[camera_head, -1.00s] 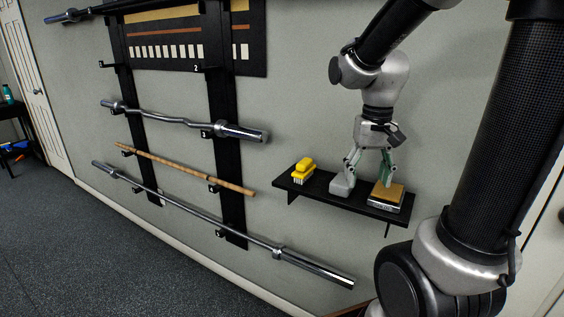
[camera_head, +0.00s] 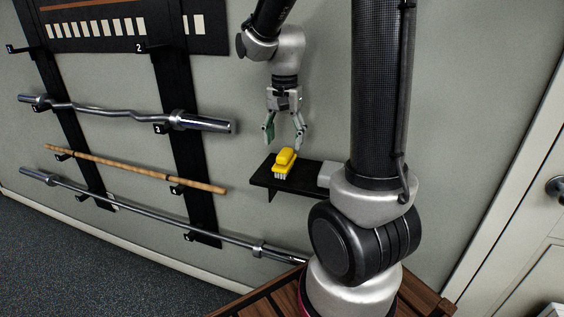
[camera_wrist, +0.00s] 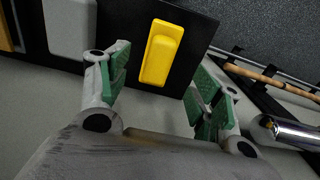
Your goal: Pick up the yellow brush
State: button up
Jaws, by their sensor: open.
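The yellow brush (camera_head: 284,163) sits bristles down on the left end of a black wall shelf (camera_head: 262,179). In the wrist view the brush (camera_wrist: 161,52) shows its yellow handle from above, beyond and between my fingertips. My gripper (camera_head: 284,142) is open and empty, just above the brush, with a finger to either side in the picture. In the wrist view my gripper (camera_wrist: 160,82) has its green-padded fingers wide apart, and neither clearly touches the brush.
A grey object (camera_wrist: 70,27) stands on the shelf beside the brush; my arm hides the shelf's right part in the head view. A wall rack holds a curled bar (camera_head: 110,110), a wooden stick (camera_head: 130,168) and a long bar (camera_head: 150,216) to the left.

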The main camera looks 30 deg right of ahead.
aim_at(285, 152)
notch_tip(285, 152, down, 8)
jog(key=shift+d+r, duration=0.1)
jog(key=shift+r, duration=0.15)
jog(key=c, duration=1.2)
